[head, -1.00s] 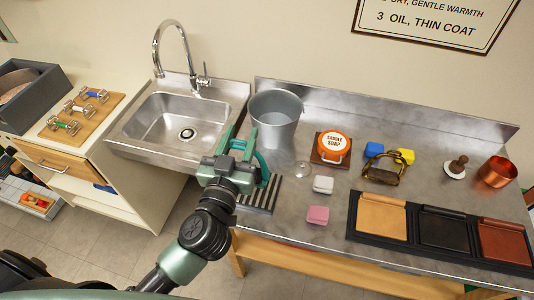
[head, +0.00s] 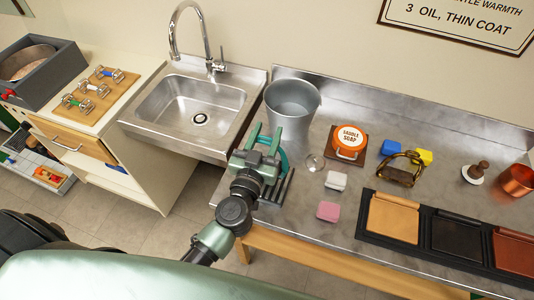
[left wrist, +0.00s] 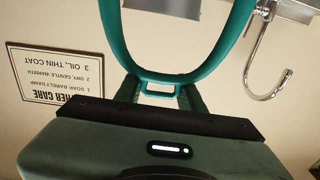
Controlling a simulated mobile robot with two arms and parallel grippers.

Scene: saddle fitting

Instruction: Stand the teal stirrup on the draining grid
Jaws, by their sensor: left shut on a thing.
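The teal stirrup (head: 285,160) is in my left gripper (head: 262,142), held near the front of the metal bench. In the left wrist view the stirrup (left wrist: 228,45) is a rounded teal loop, and the gripper (left wrist: 160,92) is shut on its narrow end with the small slotted bar. The draining grid (head: 277,190), dark with pale slats, lies on the bench near its front left corner. My gripper and the stirrup hide part of it. I cannot tell the exact gap between stirrup and grid. My right gripper is not in view.
A grey bucket (head: 293,97) stands just behind the stirrup. A glass piece (head: 315,162), a white block (head: 336,180), a pink block (head: 328,211) and the saddle soap tin (head: 349,139) are to the right. The sink (head: 196,105) is to the left.

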